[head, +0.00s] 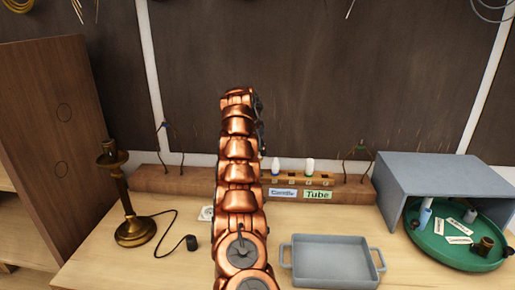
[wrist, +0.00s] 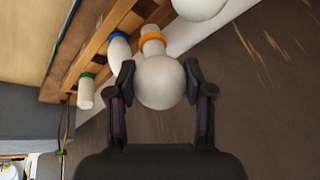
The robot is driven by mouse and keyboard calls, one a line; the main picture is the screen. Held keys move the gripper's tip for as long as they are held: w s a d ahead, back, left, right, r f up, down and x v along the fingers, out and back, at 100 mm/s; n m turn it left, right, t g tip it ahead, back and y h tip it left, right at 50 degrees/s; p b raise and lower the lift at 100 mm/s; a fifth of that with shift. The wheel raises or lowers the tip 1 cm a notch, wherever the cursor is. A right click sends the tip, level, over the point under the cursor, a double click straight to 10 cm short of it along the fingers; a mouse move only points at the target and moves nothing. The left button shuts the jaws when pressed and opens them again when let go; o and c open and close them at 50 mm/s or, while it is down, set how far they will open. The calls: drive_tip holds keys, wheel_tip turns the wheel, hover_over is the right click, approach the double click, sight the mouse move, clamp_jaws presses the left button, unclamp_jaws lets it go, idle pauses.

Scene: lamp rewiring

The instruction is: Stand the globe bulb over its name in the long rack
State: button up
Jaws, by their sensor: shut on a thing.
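In the wrist view my gripper (wrist: 160,88) is shut on a white globe bulb (wrist: 162,82) with an orange collar, one finger on each side. The collar end points at the wooden long rack (wrist: 100,45); I cannot tell whether it is seated there. In the head view my copper arm hides my gripper, the globe bulb and the left part of the rack (head: 325,182). A blue-collared bulb (head: 276,166) stands over the Candle label (head: 283,193), and a green-collared bulb (head: 309,167) over the Tube label (head: 318,195). The globe's name is not visible.
Another white round thing (wrist: 200,6) is cut off at the top of the wrist view. A brass lamp (head: 130,215) stands left. A grey tray (head: 330,278) lies in front, and a green round tray (head: 430,245) with loose items sits under a grey shelter (head: 440,175).

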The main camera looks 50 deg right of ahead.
drive_tip(key=shift+f+b, duration=2.55)
drive_tip(key=shift+f, duration=0.45)
drive_tip(key=shift+f, duration=0.2)
drive_tip(key=o, duration=1.3)
drive_tip(key=shift+c, duration=0.2)
drive_tip(key=v, duration=1.2)
